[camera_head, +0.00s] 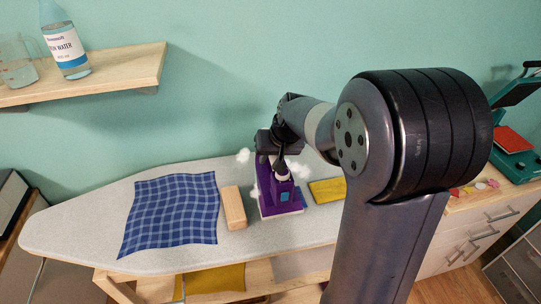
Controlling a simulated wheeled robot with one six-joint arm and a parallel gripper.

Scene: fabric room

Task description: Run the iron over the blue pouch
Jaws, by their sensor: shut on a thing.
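A purple iron (270,199) stands on the ironing board (80,228), right of a wooden block. White puffs of steam show around it. My gripper (279,158) is shut on the iron from above; its fingertips are partly hidden by the arm and steam. A flat blue checked cloth (172,212) lies on the left half of the board, apart from the iron.
The wooden block (233,208) lies between cloth and iron. A yellow cloth (327,190) lies right of the iron, partly behind my arm. A shelf (120,72) holds a water bottle (66,48) and jug (15,65). A green press (515,135) stands at right.

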